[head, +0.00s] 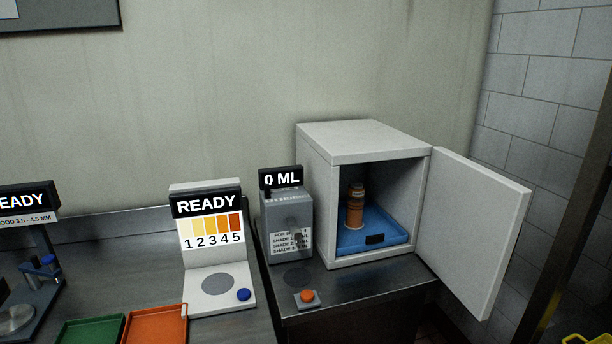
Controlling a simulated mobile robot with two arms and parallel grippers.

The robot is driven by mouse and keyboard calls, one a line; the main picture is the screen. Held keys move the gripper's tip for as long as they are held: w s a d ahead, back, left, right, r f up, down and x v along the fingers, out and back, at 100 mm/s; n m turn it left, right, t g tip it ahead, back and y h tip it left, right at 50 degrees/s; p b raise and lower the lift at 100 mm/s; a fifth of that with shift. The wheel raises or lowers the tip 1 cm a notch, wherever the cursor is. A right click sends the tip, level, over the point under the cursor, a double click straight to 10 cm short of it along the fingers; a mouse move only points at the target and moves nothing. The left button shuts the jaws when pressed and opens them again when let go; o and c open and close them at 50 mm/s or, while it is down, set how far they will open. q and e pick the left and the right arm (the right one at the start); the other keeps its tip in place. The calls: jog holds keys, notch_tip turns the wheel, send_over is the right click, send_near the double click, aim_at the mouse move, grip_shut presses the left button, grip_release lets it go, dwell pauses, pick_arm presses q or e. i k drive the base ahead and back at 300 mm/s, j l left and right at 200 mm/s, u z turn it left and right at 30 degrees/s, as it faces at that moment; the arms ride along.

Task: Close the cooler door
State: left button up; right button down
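The cooler (365,142) is a light grey box on the counter at the right of the head view. Its door (473,230) is hinged on the right side and stands wide open, swung out to the right past the counter edge. Inside, an orange bottle (356,207) with a label stands upright on a blue tray (398,232). The tray has a dark patch on its front. Neither of my grippers is in view.
A grey dispenser (288,222) reading "0 ML" stands left of the cooler, with an orange button (307,296) in front. A "READY" shade station (210,290), a green tray (92,331) and an orange tray (156,325) are further left. A tiled wall (545,90) is at right.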

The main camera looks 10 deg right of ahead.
aim_at(472, 215)
jog(key=z, duration=1.25)
